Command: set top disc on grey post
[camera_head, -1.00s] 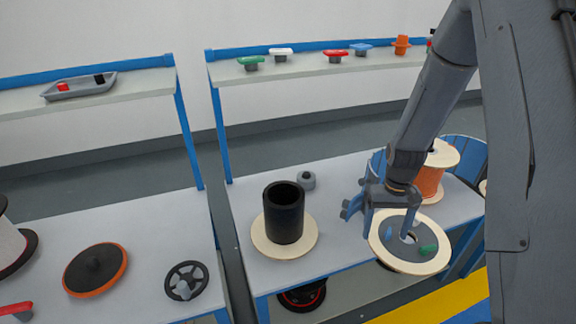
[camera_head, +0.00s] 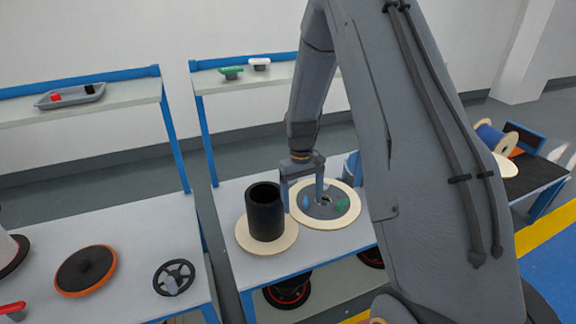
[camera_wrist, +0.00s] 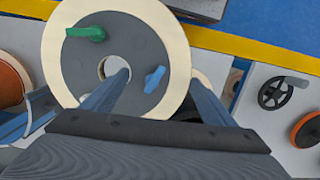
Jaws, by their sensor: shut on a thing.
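The top disc (camera_head: 346,216) is a cream ring with a grey centre, a hole, a green handle (camera_head: 341,205) and a blue handle (camera_head: 306,203). My gripper (camera_head: 303,200) is shut on it, one finger at the centre hole and the other beyond the rim, the blue handle between them. The disc also fills much of the wrist view (camera_wrist: 62,62), lying roughly flat. A dark, nearly black hollow post (camera_head: 265,213) stands upright on a cream base disc (camera_head: 248,240), just left of my gripper. The post is not clearly seen in the wrist view.
A black handwheel (camera_head: 174,277) and an orange-rimmed dark disc (camera_head: 86,270) lie on the left table. The shelf behind holds a grey tray (camera_head: 70,95) and a green-handled piece (camera_head: 231,73). My arm hides much of the right side.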

